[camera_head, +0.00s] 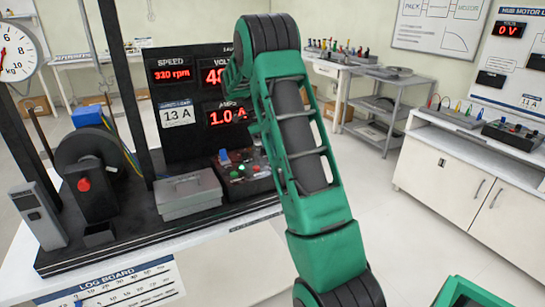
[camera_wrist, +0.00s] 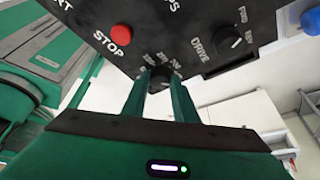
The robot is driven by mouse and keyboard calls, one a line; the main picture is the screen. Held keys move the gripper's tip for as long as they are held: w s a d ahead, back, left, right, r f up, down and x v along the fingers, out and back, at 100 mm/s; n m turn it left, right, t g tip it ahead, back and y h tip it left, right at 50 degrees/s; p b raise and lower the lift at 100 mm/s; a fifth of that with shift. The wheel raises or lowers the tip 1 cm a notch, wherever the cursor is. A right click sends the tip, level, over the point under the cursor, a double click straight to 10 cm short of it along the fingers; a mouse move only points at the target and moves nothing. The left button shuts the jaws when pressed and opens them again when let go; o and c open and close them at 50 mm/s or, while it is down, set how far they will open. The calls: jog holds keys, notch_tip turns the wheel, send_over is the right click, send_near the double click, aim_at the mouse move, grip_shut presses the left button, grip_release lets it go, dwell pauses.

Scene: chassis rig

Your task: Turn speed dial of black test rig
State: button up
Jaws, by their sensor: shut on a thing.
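The black test rig (camera_head: 150,235) stands on a white bench at the left in the head view. Its control box (camera_head: 262,186) with coloured buttons is partly hidden behind my green arm. In the wrist view the panel (camera_wrist: 185,25) shows a red STOP button (camera_wrist: 121,34), a DRIVE knob (camera_wrist: 229,38) and the speed dial (camera_wrist: 160,73), a dark knob with numbers around it. My gripper (camera_wrist: 161,82) is shut on the speed dial, one green finger on each side. The rig display (camera_head: 172,74) reads 330 rpm and 1.0 A. The voltage reading is partly covered by my arm.
A grey metal box (camera_head: 188,195) sits left of the control box. A grey shelf cart (camera_head: 380,110) and white cabinets (camera_head: 465,175) stand right. Open floor lies between.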

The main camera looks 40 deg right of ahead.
jog(key=shift+w, duration=0.2)
jog(key=o, duration=1)
jog(key=shift+s, duration=0.1)
jog(key=v, duration=1.1)
jog(key=shift+f, duration=0.1)
